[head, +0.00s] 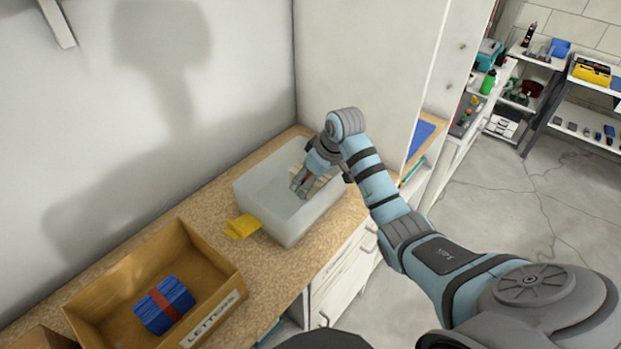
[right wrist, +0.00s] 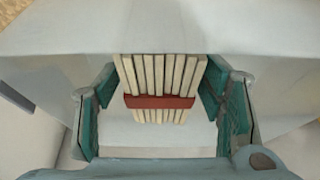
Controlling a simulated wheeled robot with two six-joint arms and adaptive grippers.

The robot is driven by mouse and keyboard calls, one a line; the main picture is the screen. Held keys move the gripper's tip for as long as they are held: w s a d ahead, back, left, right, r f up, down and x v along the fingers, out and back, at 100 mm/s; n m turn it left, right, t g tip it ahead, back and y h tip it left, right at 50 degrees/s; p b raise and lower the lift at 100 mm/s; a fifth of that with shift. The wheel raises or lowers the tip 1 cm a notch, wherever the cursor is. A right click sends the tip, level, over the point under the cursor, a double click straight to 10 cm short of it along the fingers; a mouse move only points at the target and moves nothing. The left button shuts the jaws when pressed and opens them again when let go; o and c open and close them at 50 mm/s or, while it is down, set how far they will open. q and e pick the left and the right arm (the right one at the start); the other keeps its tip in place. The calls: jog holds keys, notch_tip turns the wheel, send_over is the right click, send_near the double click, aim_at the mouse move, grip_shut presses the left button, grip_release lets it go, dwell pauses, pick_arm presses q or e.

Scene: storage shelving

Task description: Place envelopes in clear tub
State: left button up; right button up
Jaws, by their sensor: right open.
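The clear tub (head: 262,205) is a translucent box on the speckled counter. A bundle of cream envelopes with a dark red band (right wrist: 160,101) lies inside the tub in the right wrist view. My right gripper (head: 304,182) reaches down into the tub. Its fingers are open, one on each side of the cream bundle, with gaps visible between. In the head view the arm and gripper hide much of the bundle. A blue envelope bundle with a red band (head: 164,305) lies in a cardboard box labelled LETTERS (head: 215,318). My left gripper is out of view.
A yellow item (head: 242,226) lies on the counter (head: 205,208) against the tub's left side. A wall rises behind the counter and a tall white panel (head: 365,70) stands behind the tub. Shelving with tools and bottles stands at the far right, beyond open floor.

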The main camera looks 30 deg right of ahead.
jog(key=v, duration=1)
jog(key=shift+w, duration=0.1)
jog(key=shift+p+v, duration=0.7)
jog(key=shift+v, duration=0.1)
jog(key=shift+r, duration=0.45)
jog(key=shift+f, duration=0.1)
